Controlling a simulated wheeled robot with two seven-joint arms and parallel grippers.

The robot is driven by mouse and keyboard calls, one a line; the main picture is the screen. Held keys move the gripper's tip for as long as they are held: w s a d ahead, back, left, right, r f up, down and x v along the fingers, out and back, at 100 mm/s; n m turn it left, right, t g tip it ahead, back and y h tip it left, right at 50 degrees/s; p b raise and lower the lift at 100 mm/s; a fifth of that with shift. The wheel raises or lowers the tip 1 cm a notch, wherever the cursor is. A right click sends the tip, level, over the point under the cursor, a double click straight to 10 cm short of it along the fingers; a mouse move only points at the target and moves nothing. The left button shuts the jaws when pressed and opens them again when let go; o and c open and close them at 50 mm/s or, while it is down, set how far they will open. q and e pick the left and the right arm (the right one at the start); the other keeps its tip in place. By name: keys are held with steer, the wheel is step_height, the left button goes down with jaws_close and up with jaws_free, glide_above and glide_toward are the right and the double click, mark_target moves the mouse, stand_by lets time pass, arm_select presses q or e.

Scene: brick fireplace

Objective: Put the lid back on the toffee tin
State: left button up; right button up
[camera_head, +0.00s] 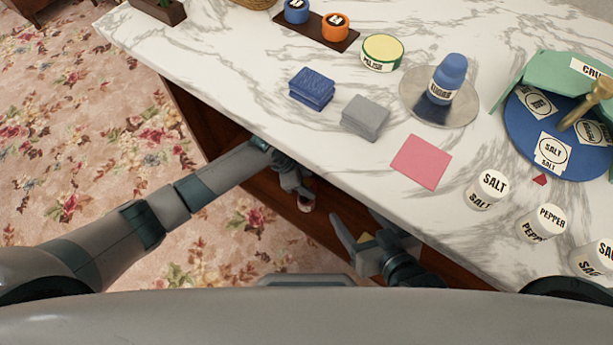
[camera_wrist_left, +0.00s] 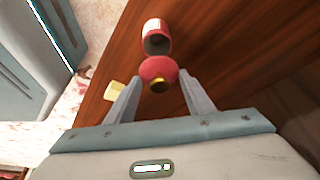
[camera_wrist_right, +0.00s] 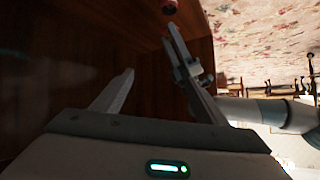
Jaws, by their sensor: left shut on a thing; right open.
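My left gripper (camera_head: 302,192) is shut on the red lid (camera_wrist_left: 158,70), which has a gold knob (camera_wrist_left: 158,86). In the left wrist view the lid sits between the fingertips (camera_wrist_left: 160,80). The red toffee tin (camera_wrist_left: 155,26) with a pale label shows just beyond the lid, its dark open mouth facing it. A gap between lid and tin cannot be judged. In the head view a small reddish piece (camera_head: 305,204) shows below the left gripper. My right gripper (camera_head: 357,226) is open and empty, beside the table's front edge. A red piece (camera_wrist_right: 169,6) shows at the top in the right wrist view.
The marble tabletop (camera_head: 250,62) carries a blue sponge (camera_head: 311,88), a grey block (camera_head: 365,117), a pink square (camera_head: 421,161), a polish tin (camera_head: 381,53), a blue bottle (camera_head: 449,78) and several shakers. A yellow piece (camera_head: 366,239) shows at my right gripper. Both grippers are below the tabletop edge.

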arm_select(q)
steer(key=shift+f, duration=0.1)
arm_select(e)
steer(key=shift+w+r, duration=0.1)
arm_select(q)
steer(key=shift+f+b, duration=0.3)
steer(key=shift+b, duration=0.1)
steer(key=shift+f+b, duration=1.2)
steer(key=shift+b, duration=0.05)
steer(key=shift+f+b, duration=0.55)
steer(key=shift+b, duration=0.05)
steer(key=shift+f+b, duration=0.35)
steer(key=shift+f, duration=0.75)
arm_select(e)
steer(key=a+r+t+y, duration=0.1)
steer(key=r+t+y, duration=0.1)
steer(key=r+t, duration=0.4)
steer(key=s+a+r+t+y, duration=0.1)
steer(key=r+t, duration=0.5)
steer(key=r, duration=0.6)
steer(key=shift+a+r+y, duration=0.3)
steer(key=shift+a+y, duration=0.3)
steer(key=shift+a, duration=0.15)
steer(key=shift+s, duration=0.1)
